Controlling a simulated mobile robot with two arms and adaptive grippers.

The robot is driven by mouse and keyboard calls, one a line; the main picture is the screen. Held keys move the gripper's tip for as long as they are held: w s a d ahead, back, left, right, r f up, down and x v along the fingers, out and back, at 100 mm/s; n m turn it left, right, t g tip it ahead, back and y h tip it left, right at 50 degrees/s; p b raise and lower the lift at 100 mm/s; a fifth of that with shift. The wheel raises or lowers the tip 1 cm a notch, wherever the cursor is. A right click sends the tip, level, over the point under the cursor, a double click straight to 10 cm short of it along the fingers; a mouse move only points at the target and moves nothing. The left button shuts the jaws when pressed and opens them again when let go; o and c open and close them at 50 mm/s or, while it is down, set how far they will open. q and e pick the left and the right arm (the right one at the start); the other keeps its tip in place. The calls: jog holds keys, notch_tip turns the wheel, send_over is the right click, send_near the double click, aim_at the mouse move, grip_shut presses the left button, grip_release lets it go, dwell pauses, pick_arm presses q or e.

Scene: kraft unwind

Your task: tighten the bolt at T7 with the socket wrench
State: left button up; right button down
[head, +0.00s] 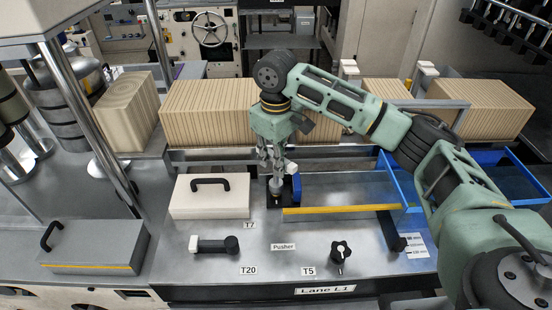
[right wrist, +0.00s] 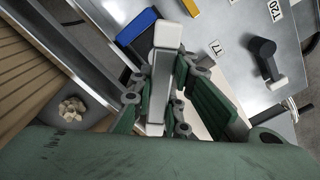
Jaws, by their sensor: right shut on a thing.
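My right gripper (head: 275,166) points down over the lane table, behind and right of the T7 label (head: 249,225). In the right wrist view, its fingers (right wrist: 160,92) are shut around a grey bar with a pale block at its end, which looks like the socket wrench (right wrist: 168,36). In the head view, a pale end of the wrench (head: 291,169) shows beside the fingers. My left gripper is not in view.
A beige cover with a black handle (head: 190,205) lies left of the gripper. A grey tray with a yellow edge (head: 345,209) and a blue-edged bin (head: 510,166) lie right. A lever (head: 215,245) and black knob (head: 341,250) stand in front. Ribbed tan blocks (head: 208,112) line the back.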

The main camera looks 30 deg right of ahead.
jog(key=shift+f, duration=0.6)
dwell(1.4)
jog(key=shift+m, duration=1.1)
jog(key=shift+m, duration=1.2)
jog(key=shift+f+m, duration=0.1)
jog(key=shift+m, duration=1)
